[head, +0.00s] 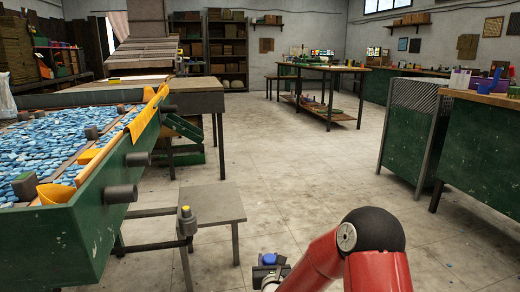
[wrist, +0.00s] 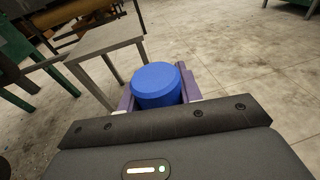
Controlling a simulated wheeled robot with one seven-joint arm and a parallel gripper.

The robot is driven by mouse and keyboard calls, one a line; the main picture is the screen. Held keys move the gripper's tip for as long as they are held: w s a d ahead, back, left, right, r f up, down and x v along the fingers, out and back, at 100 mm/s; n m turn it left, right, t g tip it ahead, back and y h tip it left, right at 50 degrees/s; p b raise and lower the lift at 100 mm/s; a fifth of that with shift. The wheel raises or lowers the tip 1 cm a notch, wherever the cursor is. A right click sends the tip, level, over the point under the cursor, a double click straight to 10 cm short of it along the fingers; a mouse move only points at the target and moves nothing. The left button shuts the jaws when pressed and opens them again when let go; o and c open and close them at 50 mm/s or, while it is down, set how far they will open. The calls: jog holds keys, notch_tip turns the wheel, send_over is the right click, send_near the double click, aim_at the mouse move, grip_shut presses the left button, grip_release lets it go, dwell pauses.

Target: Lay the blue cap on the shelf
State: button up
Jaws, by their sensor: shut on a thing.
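The blue cap (wrist: 158,84) is held between the two fingers of my gripper (wrist: 156,100) in the wrist view. My gripper is shut on it, with a finger on each side. In the head view the blue cap (head: 269,259) shows small at the bottom, beside my red arm, with my gripper (head: 268,270) partly hidden. The cap is in the air over the floor. Shelves show at the back: a dark shelf unit (head: 228,22) with brown boxes, and a wall shelf (head: 262,24). I cannot tell which one is the task's shelf.
A small grey table (head: 212,203) stands just left of my gripper. A green trough (head: 75,235) of blue pieces fills the left. A wooden table (head: 335,69) stands further back. Green cabinets (head: 410,135) line the right. The middle floor (head: 300,160) is clear.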

jog(key=s+d+f+p, duration=0.1)
jog(key=s+d+f, duration=0.2)
jog(key=d+f, duration=0.4)
jog(key=s+d+r+h, duration=0.1)
jog(key=s+d+r, duration=0.3)
jog(key=s, duration=0.4)
jog(key=shift+d+r+m+p, duration=0.15)
jog(key=shift+d+m+p, duration=0.25)
jog(key=shift+d, duration=0.45)
